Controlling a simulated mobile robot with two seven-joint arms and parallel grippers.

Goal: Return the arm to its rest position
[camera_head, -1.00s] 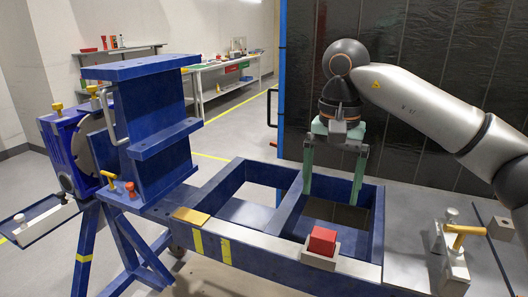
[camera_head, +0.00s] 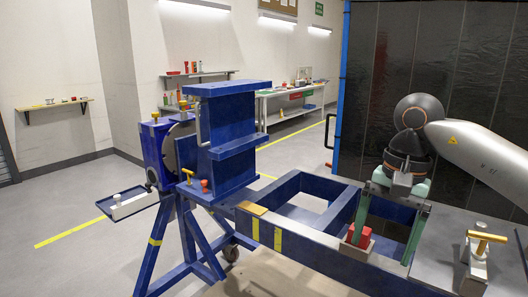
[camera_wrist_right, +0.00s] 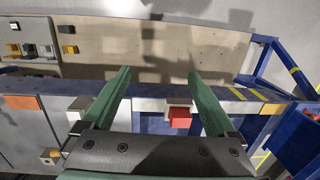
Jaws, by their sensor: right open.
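My right gripper (camera_head: 381,250) is open and empty, with its two green fingers pointing down over the front part of the blue jig frame (camera_head: 290,228). In the head view its left finger passes in front of a red block (camera_head: 363,238) in a small grey holder on the front rail. In the right wrist view the gripper (camera_wrist_right: 160,73) is open, and the red block (camera_wrist_right: 180,117) shows between the fingers, nearer the right one. I cannot tell whether a finger touches the block. My left gripper is not in view.
A blue upright fixture (camera_head: 228,130) stands at the jig's left end. A yellow-handled clamp (camera_head: 487,237) is on the grey plate at right. A dark panel (camera_head: 400,60) stands behind my right arm. A pale board (camera_wrist_right: 170,47) shows in the wrist view. Open floor lies at left.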

